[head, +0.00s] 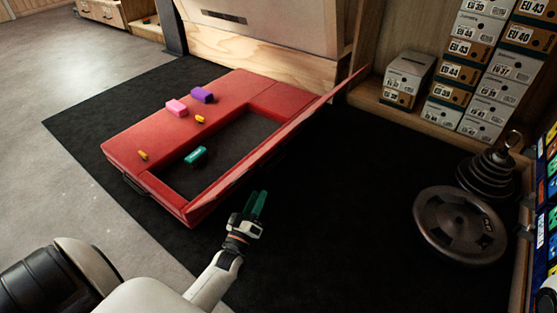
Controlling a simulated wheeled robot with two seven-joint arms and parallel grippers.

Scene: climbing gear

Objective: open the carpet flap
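The red mat (150,147) lies on the black floor covering, with a rectangular dark recess (240,135) in its top. A long red flap (262,157) stands raised and tilted along the recess's right side, seen nearly edge-on. My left gripper (257,203), with green fingers, is just right of the flap's near part, apparently apart from it. The fingers look close together with nothing visible between them; whether they are open or shut is unclear. My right gripper is out of view.
A green block (195,156) lies in the recess. Pink (177,108), purple (202,95) and small yellow pieces (200,119) lie on the mat. Weight plates (460,226) are at right; shoe boxes (407,75) stand at the back right.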

